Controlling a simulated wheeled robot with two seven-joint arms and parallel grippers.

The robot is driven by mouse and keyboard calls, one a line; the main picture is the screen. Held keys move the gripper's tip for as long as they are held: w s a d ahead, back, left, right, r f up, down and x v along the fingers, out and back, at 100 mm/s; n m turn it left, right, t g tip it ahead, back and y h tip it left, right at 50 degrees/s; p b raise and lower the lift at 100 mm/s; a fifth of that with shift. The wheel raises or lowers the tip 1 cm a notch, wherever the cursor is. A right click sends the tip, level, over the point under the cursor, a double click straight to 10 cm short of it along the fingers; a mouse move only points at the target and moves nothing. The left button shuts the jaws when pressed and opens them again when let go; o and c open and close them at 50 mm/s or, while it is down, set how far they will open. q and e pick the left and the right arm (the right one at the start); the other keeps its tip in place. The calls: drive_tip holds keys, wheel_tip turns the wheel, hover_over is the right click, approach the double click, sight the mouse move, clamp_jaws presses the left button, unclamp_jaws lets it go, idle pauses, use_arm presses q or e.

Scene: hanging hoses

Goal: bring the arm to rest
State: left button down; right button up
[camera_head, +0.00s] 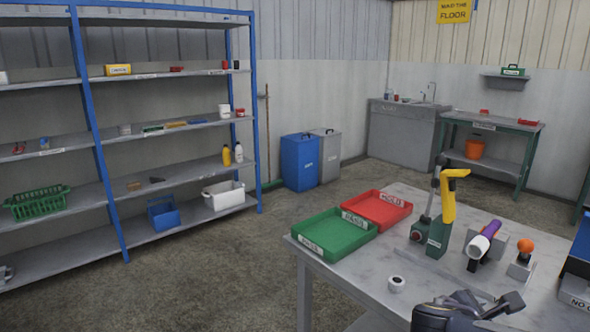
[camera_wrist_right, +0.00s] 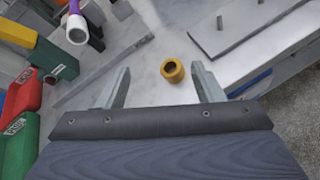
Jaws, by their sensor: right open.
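My right gripper (camera_head: 488,308) shows dark at the bottom right of the head view, over the near part of the grey table (camera_head: 425,318). In the right wrist view my right gripper (camera_wrist_right: 162,78) has its two fingers wide apart, with nothing held between them. A brass-coloured ring (camera_wrist_right: 172,70) stands on the table beyond the fingers, apart from them. My left gripper is in neither view.
On the table are a green tray (camera_head: 335,252), a red tray (camera_head: 402,205), a green press with yellow handle (camera_head: 438,238), a purple hose with white end (camera_head: 478,246), an orange ball on a stand (camera_head: 525,245) and a white ring (camera_head: 396,284). Floor left of the table is clear.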

drive_tip(key=s+a+f+m+g+y+b, duration=0.35)
drive_tip(key=s+f+m+y, duration=0.55)
drive_tip(key=s+f, duration=0.35)
drive_tip(key=s+a+f+m+t+y+b, duration=0.2)
drive_tip(key=s+a+m+t+y+b, duration=0.25)
drive_tip(key=a+m, duration=0.65)
wheel_tip(320, 180, up, 20)
drive_tip(key=g+y+p, duration=0.1)
drive_tip(key=p, duration=2)
drive_tip(key=shift+s+m+y, duration=0.35)
drive_tip(key=shift+m, duration=0.05)
